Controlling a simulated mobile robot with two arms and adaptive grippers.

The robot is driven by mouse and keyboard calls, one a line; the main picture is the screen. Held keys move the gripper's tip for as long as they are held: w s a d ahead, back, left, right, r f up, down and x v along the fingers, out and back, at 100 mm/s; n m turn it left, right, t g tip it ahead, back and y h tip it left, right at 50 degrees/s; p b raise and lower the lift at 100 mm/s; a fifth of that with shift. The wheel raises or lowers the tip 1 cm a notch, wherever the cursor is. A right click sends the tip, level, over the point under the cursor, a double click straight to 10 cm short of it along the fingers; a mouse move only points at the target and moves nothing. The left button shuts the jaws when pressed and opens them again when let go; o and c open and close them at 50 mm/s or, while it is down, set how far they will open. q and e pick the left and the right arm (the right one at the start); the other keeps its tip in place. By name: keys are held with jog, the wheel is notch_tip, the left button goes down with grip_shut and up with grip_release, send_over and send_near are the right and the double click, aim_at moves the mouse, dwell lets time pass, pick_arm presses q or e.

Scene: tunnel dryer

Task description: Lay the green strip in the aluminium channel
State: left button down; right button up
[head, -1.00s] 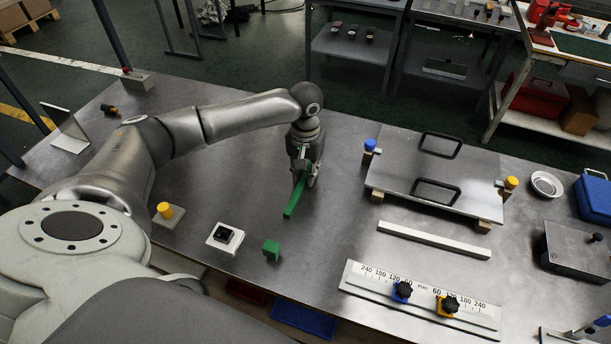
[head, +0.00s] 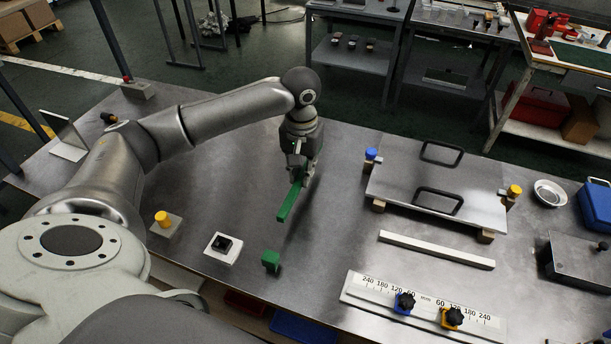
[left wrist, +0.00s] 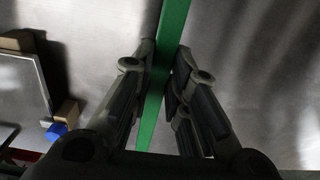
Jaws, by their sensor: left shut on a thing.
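The green strip (head: 288,206) is held in my left gripper (head: 302,178), over the bare middle of the steel table. It slants down toward the table's front edge in the head view; I cannot tell its exact height. In the left wrist view, the strip (left wrist: 165,48) runs between the two fingers of the left gripper (left wrist: 163,58), which are closed on it. A long, narrow light-grey bar, which looks like the aluminium channel (head: 436,250), lies to the right of the gripper, apart from the strip. Its groove cannot be made out. My right gripper is not in view.
A flat metal plate with two black handles (head: 432,190) rests on blocks behind the channel. A scale rail (head: 376,289) with two black knobs lies in front. A green block (head: 270,260) and a white pad (head: 222,259) with a black piece stand left of the rail.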

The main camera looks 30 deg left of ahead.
pick_arm(q)
notch_tip(320, 180, up, 6)
jog(key=b, duration=0.1)
send_over(286, 212)
jog(key=shift+w+a+r, duration=0.15)
jog(key=shift+a+r, duration=0.05)
jog(key=shift+a, duration=0.1)
jog(key=shift+s+d, duration=0.2)
jog(key=shift+d, duration=0.1)
jog(key=s+d+f+m, duration=0.1)
jog(key=d+m, duration=0.1)
jog(key=d, duration=0.7)
jog(key=shift+s+d+f+m, duration=0.15)
jog(key=shift+d+f+m, duration=0.15)
jog(key=shift+f, duration=0.1)
